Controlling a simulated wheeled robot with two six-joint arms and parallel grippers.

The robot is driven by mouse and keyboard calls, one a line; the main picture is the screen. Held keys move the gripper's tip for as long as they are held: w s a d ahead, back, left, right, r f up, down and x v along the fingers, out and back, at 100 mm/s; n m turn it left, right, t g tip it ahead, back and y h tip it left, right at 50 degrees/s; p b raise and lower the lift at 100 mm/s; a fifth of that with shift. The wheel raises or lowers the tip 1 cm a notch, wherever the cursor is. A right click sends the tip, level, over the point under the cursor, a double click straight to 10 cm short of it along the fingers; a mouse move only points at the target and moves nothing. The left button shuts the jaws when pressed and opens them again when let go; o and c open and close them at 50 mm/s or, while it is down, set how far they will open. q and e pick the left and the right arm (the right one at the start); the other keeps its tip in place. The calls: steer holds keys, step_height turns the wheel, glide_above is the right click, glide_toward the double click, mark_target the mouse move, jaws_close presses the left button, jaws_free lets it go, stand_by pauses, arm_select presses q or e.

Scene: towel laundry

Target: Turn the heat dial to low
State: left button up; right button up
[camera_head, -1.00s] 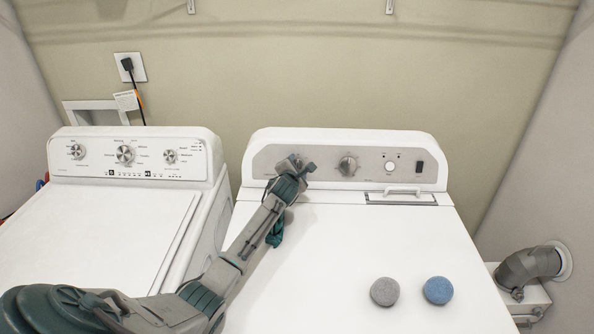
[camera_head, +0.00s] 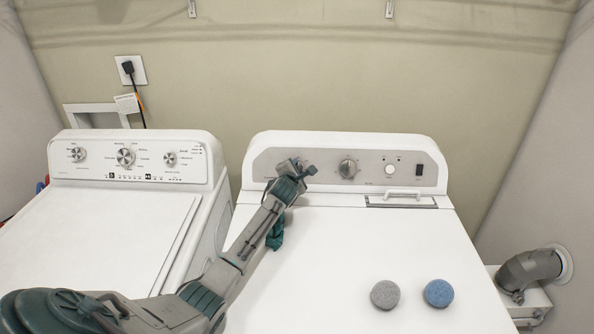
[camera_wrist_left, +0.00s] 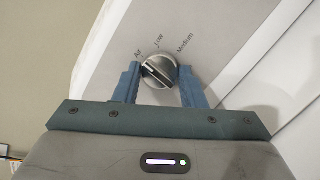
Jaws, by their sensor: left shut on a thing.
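The heat dial (camera_wrist_left: 159,70) is a round silver knob with a raised grip bar, on the grey control panel of the right-hand machine. Around it in the left wrist view are the printed words Air, Low and Medium. The bar slants from upper left to lower right, its upper-left end toward Air. My left gripper (camera_wrist_left: 158,84) is shut on the dial, one blue finger on each side. In the head view, my left gripper (camera_head: 302,172) reaches the left end of the panel and mostly hides this dial. My right gripper is in neither view.
A second knob (camera_head: 348,168), a round button (camera_head: 390,169) and a dark switch (camera_head: 419,169) sit farther right on the panel. A grey puck (camera_head: 384,294) and a blue puck (camera_head: 438,293) lie on the white lid. Another white machine (camera_head: 95,230) stands at left.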

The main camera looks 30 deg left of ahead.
arm_select(q)
steer(key=shift+m+h+p, duration=0.3)
steer(key=shift+m+p, duration=0.05)
steer(key=shift+m, duration=0.85)
steer(key=m+p, duration=0.1)
steer(key=m, duration=0.1)
steer(key=shift+s+a+r+m+h, duration=0.1)
steer(key=shift+m+h, duration=0.2)
steer(key=shift+m+g+h+p, duration=0.55)
steer(key=shift+m+p, duration=0.7)
steer(key=shift+m, duration=1.05)
steer(key=o, duration=1)
